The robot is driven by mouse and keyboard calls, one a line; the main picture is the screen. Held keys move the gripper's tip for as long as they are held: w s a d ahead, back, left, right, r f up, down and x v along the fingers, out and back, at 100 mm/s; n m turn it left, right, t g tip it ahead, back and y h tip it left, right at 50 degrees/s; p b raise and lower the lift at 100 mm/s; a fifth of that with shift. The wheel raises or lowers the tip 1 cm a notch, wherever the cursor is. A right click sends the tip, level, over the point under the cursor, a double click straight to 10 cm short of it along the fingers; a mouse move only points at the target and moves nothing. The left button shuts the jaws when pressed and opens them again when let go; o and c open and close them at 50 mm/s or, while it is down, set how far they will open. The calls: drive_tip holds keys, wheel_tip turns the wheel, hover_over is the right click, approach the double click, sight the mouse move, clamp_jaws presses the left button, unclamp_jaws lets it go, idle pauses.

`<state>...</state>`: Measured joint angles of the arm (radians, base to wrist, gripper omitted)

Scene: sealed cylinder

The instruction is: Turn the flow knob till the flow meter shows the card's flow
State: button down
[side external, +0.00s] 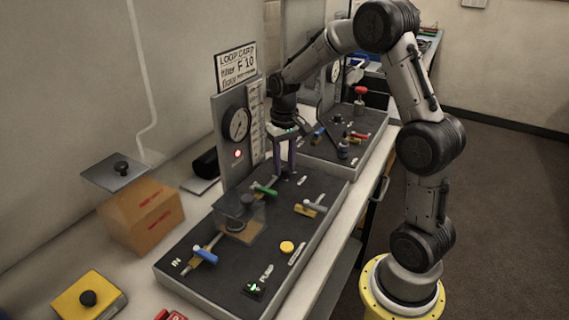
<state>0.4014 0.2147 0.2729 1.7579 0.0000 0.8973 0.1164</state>
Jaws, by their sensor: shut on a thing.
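My gripper (284,172) points straight down at the back of the near dark panel, close to the foot of the upright board. Its two fingers are shut on what appears to be the flow knob, which is mostly hidden between them. The flow meter (255,118) is a tall white scale on the upright board, right of a round dial gauge (236,125); its reading is too small to tell. The card (236,67) stands on top of the board; it reads "LOOP CARD" and "F 10", with other lines too small to read surely.
The panel carries a green-handled valve (265,188), a blue-handled valve (205,254), a tan-handled valve (310,208), a clear box over a round part (242,212) and a yellow button (287,247). A red lamp (238,153) glows. A cardboard box (142,213) stands left.

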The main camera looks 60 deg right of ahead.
sight(284, 168)
drive_tip(key=shift+r+n, duration=0.15)
drive_tip(key=shift+n, duration=1.05)
drive_tip(key=shift+w, duration=0.1)
drive_tip(key=c, duration=0.5)
unclamp_jaws()
wheel_tip(284, 168, up, 14)
drive_tip(key=shift+a, duration=0.1)
